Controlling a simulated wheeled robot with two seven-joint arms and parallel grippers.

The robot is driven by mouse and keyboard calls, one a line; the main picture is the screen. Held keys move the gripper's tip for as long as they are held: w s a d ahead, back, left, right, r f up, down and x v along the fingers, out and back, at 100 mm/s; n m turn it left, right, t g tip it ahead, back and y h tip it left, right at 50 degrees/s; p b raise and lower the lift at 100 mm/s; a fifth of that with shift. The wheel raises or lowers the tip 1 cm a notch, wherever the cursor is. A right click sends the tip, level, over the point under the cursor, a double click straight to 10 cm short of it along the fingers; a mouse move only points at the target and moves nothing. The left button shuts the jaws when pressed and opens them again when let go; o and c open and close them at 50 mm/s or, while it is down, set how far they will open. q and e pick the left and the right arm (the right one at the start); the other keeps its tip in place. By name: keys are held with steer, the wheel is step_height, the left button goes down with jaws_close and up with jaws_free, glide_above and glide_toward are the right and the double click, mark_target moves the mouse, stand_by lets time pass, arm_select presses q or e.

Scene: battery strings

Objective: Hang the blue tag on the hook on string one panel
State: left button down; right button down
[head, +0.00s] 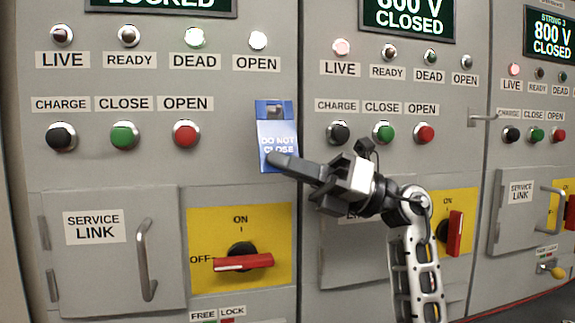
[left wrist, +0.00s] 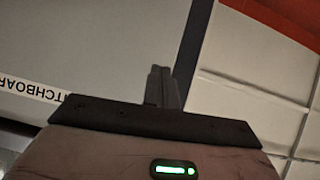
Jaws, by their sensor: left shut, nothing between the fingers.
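The blue tag (head: 277,134), lettered DO NOT CLOSE, is upright against the right edge of the string one panel (head: 230,75) in the head view. A small grey piece shows at the opening near its top. I cannot tell if that is the hook or if the tag hangs on it. My right gripper (head: 285,161) comes in from the right, its dark finger over the tag's lower part. Whether it grips the tag or only overlaps it is unclear. My left gripper (left wrist: 164,86) is shut and empty in the left wrist view, away from the tag.
Below the tag is a red rotary handle (head: 243,262) on a yellow plate, at OFF. A service link door (head: 110,262) with a protruding handle is to its left. A similar hook (head: 483,118) sticks out on the neighbouring panel. My right arm covers part of that panel.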

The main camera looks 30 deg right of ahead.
arm_select(q)
steer(key=shift+r, duration=0.1)
arm_select(e)
steer(key=c, duration=1.6)
jaws_free()
steer(key=shift+o, duration=0.2)
steer(key=shift+s+d+f, duration=0.15)
steer(key=shift+d+f, duration=0.1)
steer(key=shift+d, duration=0.2)
arm_select(q)
steer(key=b, duration=0.1)
steer(key=f+b, duration=0.1)
steer(key=b, duration=0.1)
steer(key=shift+d+f+b, duration=0.2)
steer(key=shift+d+b, duration=0.1)
arm_select(e)
steer(key=v, duration=1.1)
steer(key=shift+r, duration=0.1)
